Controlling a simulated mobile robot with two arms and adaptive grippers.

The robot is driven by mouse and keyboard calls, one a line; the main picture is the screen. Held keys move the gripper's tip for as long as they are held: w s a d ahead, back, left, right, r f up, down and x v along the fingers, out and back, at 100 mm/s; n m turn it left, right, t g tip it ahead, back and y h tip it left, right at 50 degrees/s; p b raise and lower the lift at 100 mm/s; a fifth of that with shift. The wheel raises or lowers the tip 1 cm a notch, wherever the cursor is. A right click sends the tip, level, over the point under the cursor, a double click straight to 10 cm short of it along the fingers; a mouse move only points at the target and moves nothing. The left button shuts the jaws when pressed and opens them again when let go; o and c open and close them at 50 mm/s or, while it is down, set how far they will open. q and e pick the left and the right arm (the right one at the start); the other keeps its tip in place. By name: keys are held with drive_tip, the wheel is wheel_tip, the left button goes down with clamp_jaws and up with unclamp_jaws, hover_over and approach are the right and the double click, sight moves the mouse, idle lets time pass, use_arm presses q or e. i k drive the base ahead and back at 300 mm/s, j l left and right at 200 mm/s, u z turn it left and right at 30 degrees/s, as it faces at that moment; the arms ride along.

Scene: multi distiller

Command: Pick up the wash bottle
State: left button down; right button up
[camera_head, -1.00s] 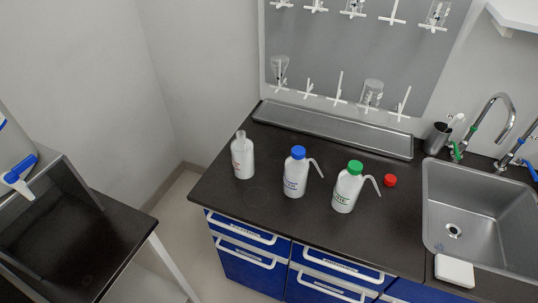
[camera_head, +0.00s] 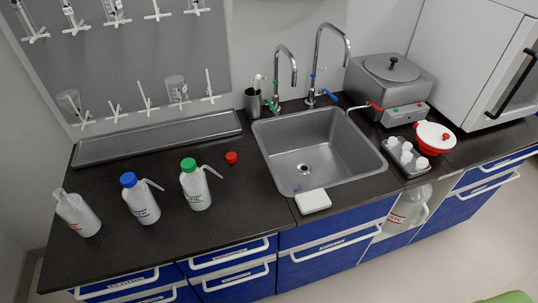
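Three white bottles stand upright on the black counter at the left. One wash bottle has a blue cap and a bent spout (camera_head: 142,202). Another wash bottle has a green cap and a bent spout (camera_head: 196,188). The leftmost bottle (camera_head: 76,214) has no coloured cap on its neck. A red cap (camera_head: 231,157) lies on the counter right of the green-capped bottle. The label writing is too small to read. Neither of my grippers shows in the head view.
The black counter (camera_head: 249,208) is bare in front of the sink's left side. A metal tray (camera_head: 160,139) lies along the back wall. A steel sink (camera_head: 290,183) with two tall taps is in the middle. A white block (camera_head: 313,201) lies at the front edge. A small bottle rack (camera_head: 407,158) stands right of the sink.

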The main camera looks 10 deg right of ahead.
sight(72, 207)
drive_tip(key=u, duration=1.2)
